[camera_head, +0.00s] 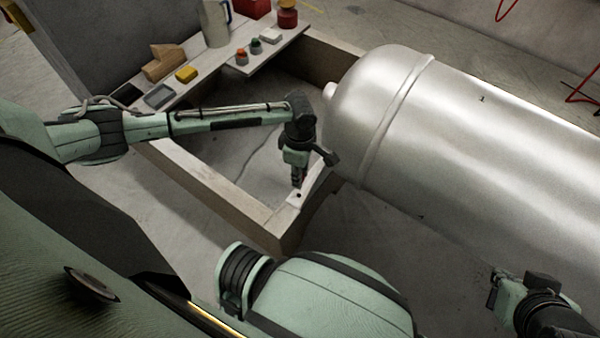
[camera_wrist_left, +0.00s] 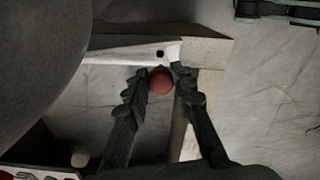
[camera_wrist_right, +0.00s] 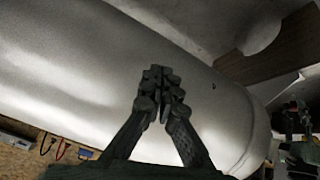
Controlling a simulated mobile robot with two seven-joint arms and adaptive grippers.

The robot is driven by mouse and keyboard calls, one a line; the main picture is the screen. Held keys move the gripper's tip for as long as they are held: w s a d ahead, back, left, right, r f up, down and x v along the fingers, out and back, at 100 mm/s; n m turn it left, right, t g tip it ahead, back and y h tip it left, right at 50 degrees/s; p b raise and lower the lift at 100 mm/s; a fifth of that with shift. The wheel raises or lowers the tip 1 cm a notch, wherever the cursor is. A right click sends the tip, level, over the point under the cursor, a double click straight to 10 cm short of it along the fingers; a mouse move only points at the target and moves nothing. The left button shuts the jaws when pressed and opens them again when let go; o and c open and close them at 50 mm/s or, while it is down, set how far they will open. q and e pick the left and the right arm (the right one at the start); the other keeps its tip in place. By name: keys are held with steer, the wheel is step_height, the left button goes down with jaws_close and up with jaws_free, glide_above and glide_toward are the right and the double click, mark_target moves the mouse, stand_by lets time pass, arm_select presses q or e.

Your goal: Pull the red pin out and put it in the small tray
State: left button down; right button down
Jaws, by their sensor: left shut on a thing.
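My left gripper (camera_head: 297,183) points down just above a pale plate (camera_head: 292,202) on the corner of the wooden frame. In the left wrist view its fingers (camera_wrist_left: 161,88) are shut on the round red head of the pin (camera_wrist_left: 160,81). A dark hole (camera_wrist_left: 160,54) in the plate shows beside the head. The pin's shaft is hidden, so I cannot tell whether its lower end is clear of the plate. The small grey tray (camera_head: 160,96) lies on the board at the upper left. My right gripper (camera_head: 496,286) is shut and empty near the cylinder; its fingertips (camera_wrist_right: 160,85) are together.
A large metal cylinder (camera_head: 480,130) lies right of my left gripper. The wooden frame (camera_head: 215,190) surrounds a sunken floor area. A yellow block (camera_head: 186,75), a wooden block (camera_head: 162,62), a pale jug (camera_head: 215,22) and small knobbed parts (camera_head: 242,56) stand near the tray.

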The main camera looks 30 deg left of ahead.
steer(key=shift+s+d+f+g+h+p, duration=0.1)
steer(key=shift+s+d+f+g+h, duration=0.1)
steer(key=shift+s+d+g, duration=0.3)
steer(key=shift+s+d+f+g+h+p, duration=0.15)
steer(key=shift+s+d+f, duration=0.2)
steer(key=shift+s, duration=0.35)
steer(key=shift+s+d+f+g+h+p, duration=0.1)
steer(key=shift+s+d+g, duration=0.25)
steer(key=shift+s+d, duration=0.2)
steer(key=shift+w+a, duration=0.1)
steer(key=shift+a, duration=0.15)
